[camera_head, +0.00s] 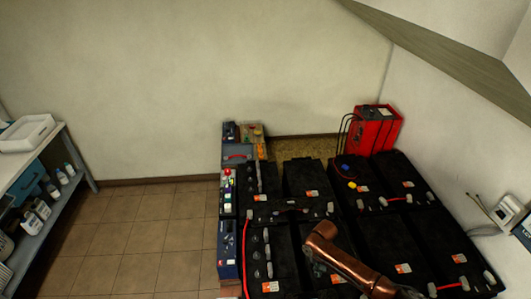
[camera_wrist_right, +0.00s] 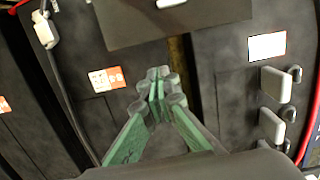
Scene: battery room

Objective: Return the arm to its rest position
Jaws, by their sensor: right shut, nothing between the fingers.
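My copper right arm (camera_head: 345,262) reaches in from the bottom right of the head view, over the black batteries (camera_head: 380,240). My right gripper (camera_head: 317,268) points down from its end, low over the batteries. In the right wrist view the green-padded fingers (camera_wrist_right: 160,88) meet at their tips, with nothing held between them. Battery tops lie below the fingers, with a narrow gap near the tips. My left gripper does not show in either view.
A red charger box (camera_head: 374,130) stands behind the batteries at the wall. Small tools and boxes line the batteries' left side. A shelf unit (camera_head: 62,165) with a white tray (camera_head: 27,133) stands at far left. Tiled floor (camera_head: 150,235) between is clear.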

